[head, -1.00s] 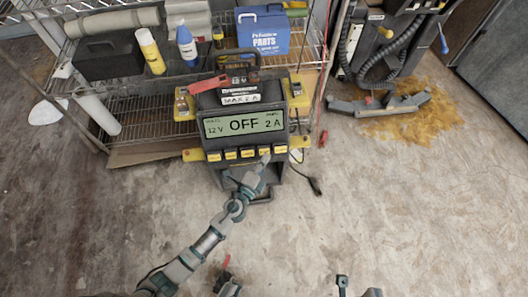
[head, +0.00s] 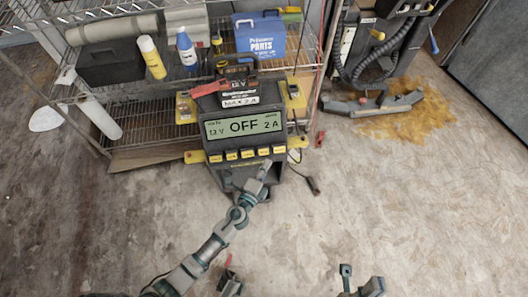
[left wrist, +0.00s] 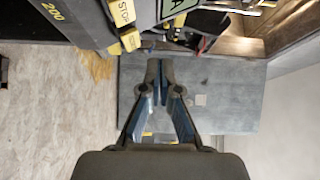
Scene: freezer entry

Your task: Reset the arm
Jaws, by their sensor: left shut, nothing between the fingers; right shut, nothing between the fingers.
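My left gripper (head: 266,165) is shut and empty, just in front of and below the yellow button row of the battery charger (head: 222,127). Whether it touches the charger is hard to tell. In the left wrist view its closed fingers (left wrist: 159,68) point past the charger (left wrist: 75,22), whose yellow buttons show at the top. The charger's screen (head: 243,125) reads OFF, 12 V, 2 A. My right gripper (head: 346,270) is at the bottom edge of the head view, shut, small and partly cut off, over the floor and away from everything.
A wire shelf (head: 135,132) behind holds a black case (head: 108,62), a yellow bottle (head: 152,57), a blue bottle (head: 186,46) and a blue parts box (head: 259,38). A floor-cleaning machine (head: 372,98) stands at right by a brown stain. The concrete floor at lower right is mostly clear.

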